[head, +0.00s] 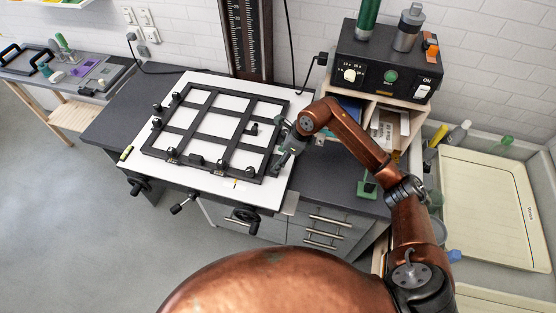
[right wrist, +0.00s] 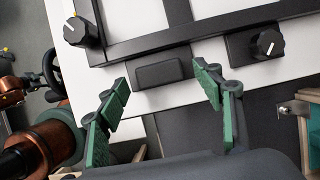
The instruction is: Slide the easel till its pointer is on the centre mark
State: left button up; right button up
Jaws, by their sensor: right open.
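The easel (head: 205,110), a black frame with crossbars and several small knobs, lies flat on a white board (head: 212,185). A small yellowish mark (head: 235,183) shows near the board's front edge; I cannot make out the pointer or tell whether it meets a mark. My right gripper (head: 281,152) is at the easel's right side. In the right wrist view, my right gripper (right wrist: 161,77) is open, its green-padded fingers on either side of a black block (right wrist: 160,73) on the easel's edge. Gaps show between block and fingers. My left gripper is out of view.
The enlarger's column (head: 247,40) rises behind the board. A black control box (head: 385,62) stands on a shelf at the right. Black handwheels (head: 246,216) stick out at the bench front. A side table (head: 75,80) stands left, a pale tray (head: 490,205) right.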

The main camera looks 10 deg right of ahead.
jog(key=v, duration=0.9)
jog(key=shift+d+r, duration=0.25)
jog(key=shift+r, duration=0.1)
jog(key=shift+s, duration=0.1)
